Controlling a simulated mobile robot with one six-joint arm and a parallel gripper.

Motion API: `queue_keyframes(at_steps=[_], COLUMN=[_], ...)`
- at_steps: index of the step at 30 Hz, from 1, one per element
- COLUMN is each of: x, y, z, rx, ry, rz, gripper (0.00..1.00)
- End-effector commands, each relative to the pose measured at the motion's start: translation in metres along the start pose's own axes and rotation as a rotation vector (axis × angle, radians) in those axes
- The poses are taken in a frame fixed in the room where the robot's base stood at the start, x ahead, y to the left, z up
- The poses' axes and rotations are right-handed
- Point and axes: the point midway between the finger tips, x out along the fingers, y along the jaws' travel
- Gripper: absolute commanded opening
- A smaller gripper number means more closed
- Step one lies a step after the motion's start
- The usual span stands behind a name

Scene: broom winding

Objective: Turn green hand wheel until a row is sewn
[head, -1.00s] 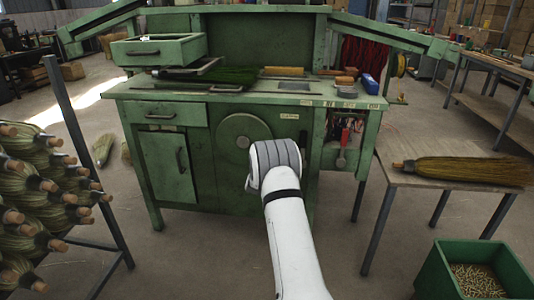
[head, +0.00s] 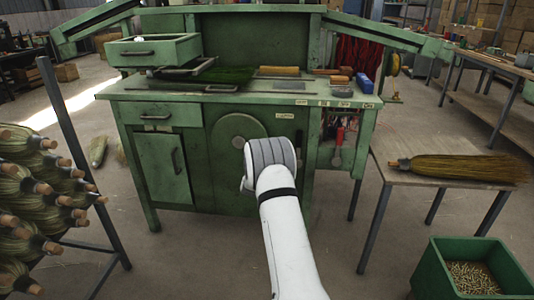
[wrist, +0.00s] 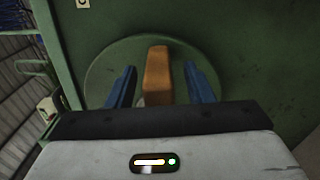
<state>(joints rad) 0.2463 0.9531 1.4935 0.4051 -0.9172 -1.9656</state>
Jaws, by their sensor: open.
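The green hand wheel (head: 229,130) is a round disc on the front of the green workbench, partly hidden behind my arm in the head view. In the wrist view the wheel (wrist: 100,77) is ahead of my gripper, with a wooden handle (wrist: 157,75) standing out from it. My gripper (wrist: 160,82) is open, its two blue fingers on either side of the handle. A gap shows between the handle and each finger. In the head view the fingers and the handle are hidden behind my wrist.
The workbench (head: 135,88) carries a green drawer box (head: 155,50) and a dark green bristle bundle (head: 222,75). A small table (head: 400,172) with a broom (head: 470,168) stands right. A green crate (head: 432,268) is at lower right, a rack of brooms (head: 75,110) at left.

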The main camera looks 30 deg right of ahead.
Motion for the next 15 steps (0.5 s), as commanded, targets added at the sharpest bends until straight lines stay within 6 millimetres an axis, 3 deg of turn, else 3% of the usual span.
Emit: queue_keyframes(at_steps=[9,15], x=[-0.05,-0.069], y=[0.001,0.0], z=[0.001,0.001], rx=[-0.001,0.0], ry=[0.001,0.001], rz=[-0.003,-0.002], gripper=[0.47,0.47])
